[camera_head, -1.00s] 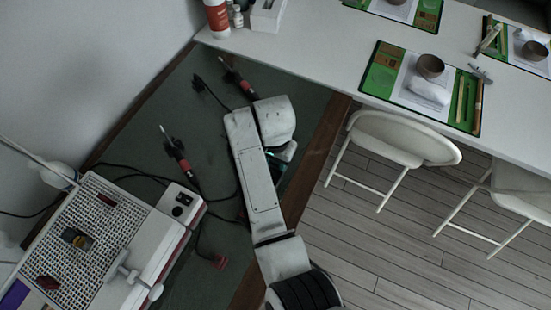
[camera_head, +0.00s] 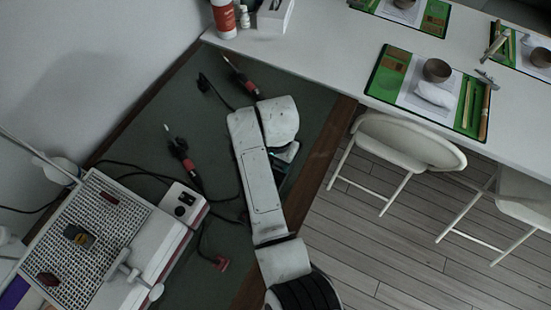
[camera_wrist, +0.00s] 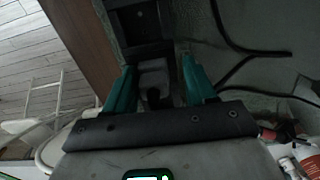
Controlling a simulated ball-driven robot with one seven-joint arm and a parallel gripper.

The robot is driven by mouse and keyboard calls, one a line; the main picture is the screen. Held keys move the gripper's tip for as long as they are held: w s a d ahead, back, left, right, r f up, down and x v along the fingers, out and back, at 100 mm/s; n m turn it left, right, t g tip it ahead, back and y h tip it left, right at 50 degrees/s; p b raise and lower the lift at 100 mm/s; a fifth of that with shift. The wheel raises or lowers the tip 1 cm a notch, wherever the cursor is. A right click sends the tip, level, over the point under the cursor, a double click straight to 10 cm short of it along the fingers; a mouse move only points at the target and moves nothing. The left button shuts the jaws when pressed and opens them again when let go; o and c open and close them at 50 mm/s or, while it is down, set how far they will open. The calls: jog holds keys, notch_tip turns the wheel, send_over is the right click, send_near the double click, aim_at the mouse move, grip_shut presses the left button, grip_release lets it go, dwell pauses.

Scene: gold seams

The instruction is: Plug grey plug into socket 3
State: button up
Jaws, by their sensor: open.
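In the wrist view a grey plug (camera_wrist: 153,76) with a dark cable end sits between the two teal fingers of my gripper (camera_wrist: 158,66). The fingers are open, with a gap visible on both sides of the plug. Just beyond the plug is a dark socket strip (camera_wrist: 146,48). I cannot tell which opening is socket 3, nor whether the plug touches the strip. In the head view my arm hides most of the gripper; a bit of teal (camera_head: 279,166) shows beside it, and the plug is hidden.
The green-grey bench top (camera_head: 215,130) has a wooden edge (camera_head: 322,145). Two red-handled tools (camera_head: 181,152), a red plug (camera_head: 221,263), black cables and a white device (camera_head: 184,205) lie around my arm. Dark cables (camera_wrist: 245,50) run right of the strip. A white chair (camera_head: 405,142) stands beyond.

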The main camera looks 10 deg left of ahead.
notch_tip(320, 180, up, 11)
jog(key=shift+f, duration=0.15)
jog(key=shift+s, duration=0.1)
dwell(0.4)
jog(key=s+d+f+h, duration=0.1)
jog(key=s+d+f, duration=0.1)
jog(key=d, duration=0.6)
jog(key=s+d+f+n+t, duration=0.1)
jog(key=s+d+f, duration=0.15)
jog(key=d, duration=0.65)
jog(key=s+d+f+h, duration=0.1)
jog(key=s+d+f, duration=0.15)
jog(key=d, duration=0.55)
jog(key=s+d+f+n, duration=0.1)
jog(key=s+d, duration=0.2)
jog(key=s, duration=0.6)
jog(key=s+d+f+n+y, duration=0.1)
jog(key=s+d, duration=0.2)
jog(key=s, duration=0.7)
jog(key=shift+d+y, duration=0.3)
jog(key=shift+d, duration=0.05)
jog(key=shift+c, duration=0.3)
